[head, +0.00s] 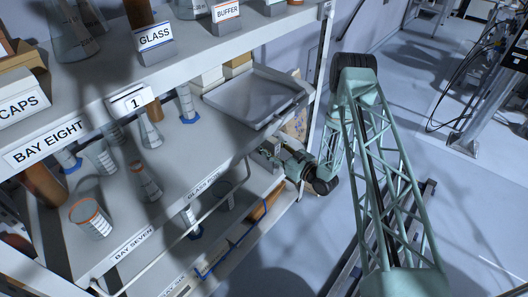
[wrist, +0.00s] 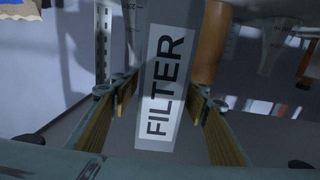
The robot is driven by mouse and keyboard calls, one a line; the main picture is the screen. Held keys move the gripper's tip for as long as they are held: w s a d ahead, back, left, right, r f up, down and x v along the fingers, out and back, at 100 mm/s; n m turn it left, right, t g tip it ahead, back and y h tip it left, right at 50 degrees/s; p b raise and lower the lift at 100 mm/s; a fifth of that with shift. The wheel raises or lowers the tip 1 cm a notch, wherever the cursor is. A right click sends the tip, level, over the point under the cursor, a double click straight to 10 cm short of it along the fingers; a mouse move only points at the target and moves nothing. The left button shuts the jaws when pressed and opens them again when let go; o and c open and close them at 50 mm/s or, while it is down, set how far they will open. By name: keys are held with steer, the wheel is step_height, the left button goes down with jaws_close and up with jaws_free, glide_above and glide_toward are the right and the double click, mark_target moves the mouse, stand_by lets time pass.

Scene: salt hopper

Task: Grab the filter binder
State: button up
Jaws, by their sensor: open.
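The filter binder (wrist: 164,88) stands in the middle of the wrist view, a grey spine with a white label reading FILTER sideways. My gripper (wrist: 162,97) is open, one finger on each side of the spine. A gap shows on both sides, slightly wider on the left. I cannot make out the binder clearly there, and the arm's wrist covers part of that area.
The grey tray (head: 243,97) lies on the shelf just above my gripper. In the wrist view a brown cylinder (wrist: 210,42) stands right of the binder, with glassware (wrist: 278,42) beyond. A slotted shelf post (wrist: 102,45) is at left.

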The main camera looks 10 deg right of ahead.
steer(key=shift+x, duration=0.85)
steer(key=shift+c, duration=0.2)
jaws_close()
